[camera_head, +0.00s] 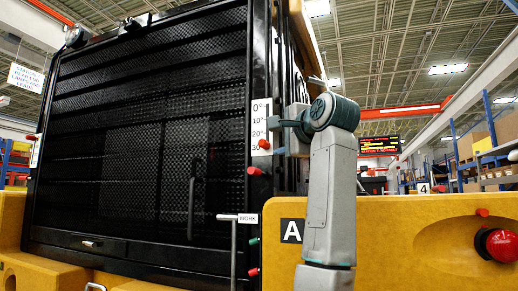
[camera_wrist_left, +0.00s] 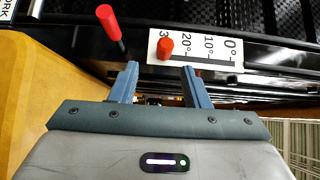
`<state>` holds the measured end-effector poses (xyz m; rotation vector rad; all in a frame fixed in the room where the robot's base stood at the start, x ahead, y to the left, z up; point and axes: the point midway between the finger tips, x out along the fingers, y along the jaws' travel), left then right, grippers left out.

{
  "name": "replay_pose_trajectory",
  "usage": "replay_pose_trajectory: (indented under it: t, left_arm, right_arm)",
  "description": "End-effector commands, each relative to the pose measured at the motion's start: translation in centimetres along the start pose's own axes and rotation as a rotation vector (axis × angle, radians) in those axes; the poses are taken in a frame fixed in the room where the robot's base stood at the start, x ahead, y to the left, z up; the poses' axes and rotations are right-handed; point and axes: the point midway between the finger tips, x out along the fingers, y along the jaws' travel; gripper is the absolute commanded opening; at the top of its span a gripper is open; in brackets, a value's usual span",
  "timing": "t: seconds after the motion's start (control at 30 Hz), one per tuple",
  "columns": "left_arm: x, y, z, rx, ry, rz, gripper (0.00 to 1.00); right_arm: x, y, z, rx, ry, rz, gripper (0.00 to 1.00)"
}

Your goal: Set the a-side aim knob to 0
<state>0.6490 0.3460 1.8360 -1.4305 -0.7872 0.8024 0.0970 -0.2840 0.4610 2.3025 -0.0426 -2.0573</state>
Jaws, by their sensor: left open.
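The a-side aim knob (camera_head: 264,144) is a small red knob on a white scale plate (camera_head: 258,108) marked 0° at the top down to 30°. It sits at the lower end, near the 30° mark. In the left wrist view, the knob (camera_wrist_left: 165,46) partly covers the 30 on the plate (camera_wrist_left: 222,62). My left gripper (camera_head: 276,137) is at the right of the plate. In its wrist view, the open fingers (camera_wrist_left: 160,70) point at the plate, with the knob just beyond the gap between the tips; contact is not visible. My right gripper is not in view.
A red-tipped black lever (camera_wrist_left: 107,20) sticks out beside the plate; a red grip (camera_head: 255,171) shows below the plate. A grey T-handle (camera_head: 236,218) stands by a WORK label. A yellow housing (camera_head: 400,225) bears the A sign (camera_head: 291,231) and a red button (camera_head: 501,245).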

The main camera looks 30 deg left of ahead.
Motion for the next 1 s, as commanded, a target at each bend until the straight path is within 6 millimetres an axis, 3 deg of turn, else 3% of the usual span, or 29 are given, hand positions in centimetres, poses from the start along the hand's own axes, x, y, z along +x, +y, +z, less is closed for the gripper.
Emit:
replay_pose_trajectory:
  t: [0.1, 0.27, 0.37, 0.5, 0.67, 0.93, 1.0]
  left_arm:
    - [2.1, -0.5, 0.1, 0.003, -0.004, 0.000, 0.43]
    - [5.3, -0.6, 0.1, 0.004, -0.005, -0.001, 0.43]
    - [7.1, -0.5, 0.1, 0.005, -0.006, 0.000, 0.43]
    - [8.8, -0.4, 0.1, 0.004, -0.005, -0.002, 0.43]
    - [9.6, -0.1, 0.0, 0.003, -0.002, -0.002, 0.43]
    - [9.7, 0.0, 0.0, 0.003, -0.002, -0.003, 0.43]
    - [9.7, 0.0, 0.0, 0.003, -0.002, -0.003, 0.29]
  right_arm:
    - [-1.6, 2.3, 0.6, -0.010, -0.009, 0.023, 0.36]
    - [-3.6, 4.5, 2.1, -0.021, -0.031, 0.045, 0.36]
    - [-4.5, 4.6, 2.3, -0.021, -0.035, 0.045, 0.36]
    - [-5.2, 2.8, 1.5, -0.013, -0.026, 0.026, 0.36]
    - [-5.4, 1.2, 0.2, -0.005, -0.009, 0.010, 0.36]
    - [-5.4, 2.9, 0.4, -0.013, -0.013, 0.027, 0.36]
    - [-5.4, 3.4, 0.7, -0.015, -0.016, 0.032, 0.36]
